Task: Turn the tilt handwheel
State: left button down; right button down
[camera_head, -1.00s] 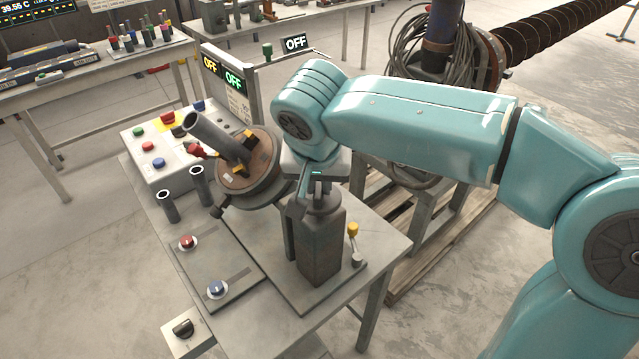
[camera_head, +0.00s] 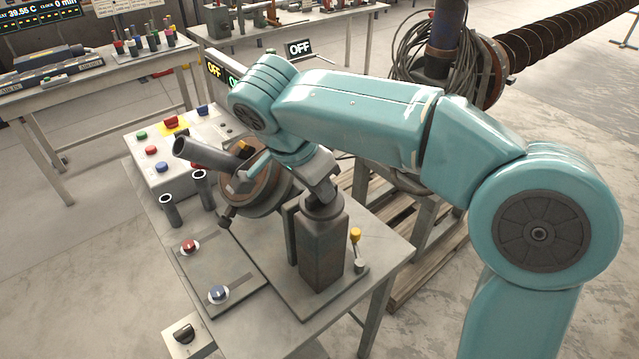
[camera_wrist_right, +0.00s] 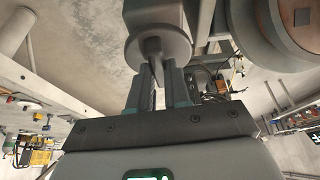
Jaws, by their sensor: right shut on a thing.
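The right gripper (camera_head: 322,188) reaches down to the top of the square dark post (camera_head: 321,250), where the tilt handwheel appears to be; the gripper mostly hides it there. In the right wrist view my fingers (camera_wrist_right: 160,85) are shut on a narrow grey stem of the handwheel (camera_wrist_right: 157,44), which has a round grey hub. Left of the post, a round brown plate (camera_head: 268,188) carries a slanted grey tube (camera_head: 205,154). The plate's edge also shows at the upper right of the wrist view. My left gripper is not in view.
A control box (camera_head: 158,178) with coloured buttons stands behind the plate.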

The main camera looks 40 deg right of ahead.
jog(key=shift+m, duration=0.3)
jog(key=c, duration=1.1)
grip_release()
jog(key=p+v, duration=0.2)
jog(key=v, duration=0.6)
jog(key=p+v, duration=0.1)
jog(key=v, duration=0.7)
jog(key=shift+w+r+p, duration=0.2)
jog(key=shift+p, duration=0.15)
jog(key=shift+s, duration=0.1)
